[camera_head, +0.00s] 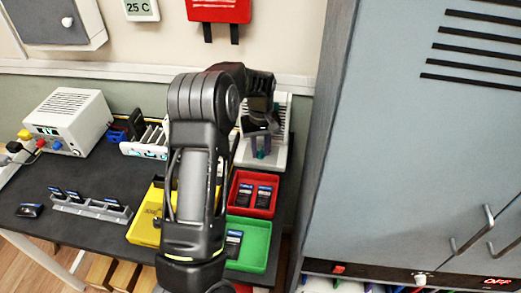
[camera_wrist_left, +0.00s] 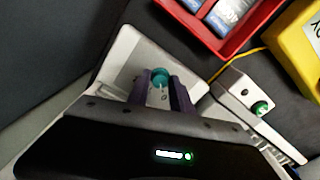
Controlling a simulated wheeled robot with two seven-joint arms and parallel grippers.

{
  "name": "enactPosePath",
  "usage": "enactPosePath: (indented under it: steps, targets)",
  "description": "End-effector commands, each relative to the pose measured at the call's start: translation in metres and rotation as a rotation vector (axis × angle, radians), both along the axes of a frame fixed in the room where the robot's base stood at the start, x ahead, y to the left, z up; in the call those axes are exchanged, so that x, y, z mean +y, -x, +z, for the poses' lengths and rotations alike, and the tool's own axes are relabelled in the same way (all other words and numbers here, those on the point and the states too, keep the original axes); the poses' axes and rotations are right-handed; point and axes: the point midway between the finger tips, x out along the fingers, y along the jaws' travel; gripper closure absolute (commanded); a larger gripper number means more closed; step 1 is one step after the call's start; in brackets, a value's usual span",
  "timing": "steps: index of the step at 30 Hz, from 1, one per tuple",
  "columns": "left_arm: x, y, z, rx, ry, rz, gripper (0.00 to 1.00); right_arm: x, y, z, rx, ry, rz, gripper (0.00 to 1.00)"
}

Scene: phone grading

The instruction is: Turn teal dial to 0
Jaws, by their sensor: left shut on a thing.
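The teal dial (camera_wrist_left: 160,76) sits on the pale sloped face of a white device (camera_wrist_left: 128,52) in the left wrist view. The purple fingers of my left gripper (camera_wrist_left: 161,92) are on either side of the dial and shut on it. A small white mark shows on the dial, and a "0" is printed on the face between the fingers. In the head view the same gripper (camera_head: 261,148) reaches down over the white device (camera_head: 243,152) at the back right of the table. A bit of teal shows between its fingers. My right gripper is in neither view.
A red tray (camera_head: 233,194) with two phones and a green tray (camera_head: 261,228) stand in front of the device. A yellow tray (camera_head: 142,229) is partly behind my arm. A small box with a green knob (camera_wrist_left: 262,108) is close beside. A tall grey cabinet (camera_head: 390,150) bounds the right.

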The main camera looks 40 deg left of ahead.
Motion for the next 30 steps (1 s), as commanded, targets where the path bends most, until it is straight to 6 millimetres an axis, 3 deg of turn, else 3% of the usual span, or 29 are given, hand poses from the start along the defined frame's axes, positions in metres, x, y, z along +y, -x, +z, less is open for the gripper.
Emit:
enactPosePath:
  steps: [12,13,18,20,30]
  targets:
    - [0.0003,-0.0003,0.0005,-0.001,0.000,0.010,1.00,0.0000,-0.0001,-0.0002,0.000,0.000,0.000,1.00]
    - [0.0002,-0.0003,0.0005,-0.001,0.000,0.010,0.71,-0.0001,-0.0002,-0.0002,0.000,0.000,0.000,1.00]
    - [0.0001,-0.0002,0.0003,-0.001,0.000,0.010,0.57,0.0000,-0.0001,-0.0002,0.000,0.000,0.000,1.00]
    - [0.0001,-0.0002,0.0003,-0.001,0.000,0.009,0.52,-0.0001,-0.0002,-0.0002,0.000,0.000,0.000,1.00]
    - [0.0002,-0.0005,0.0034,-0.002,-0.001,0.009,0.52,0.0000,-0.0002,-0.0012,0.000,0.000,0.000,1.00]
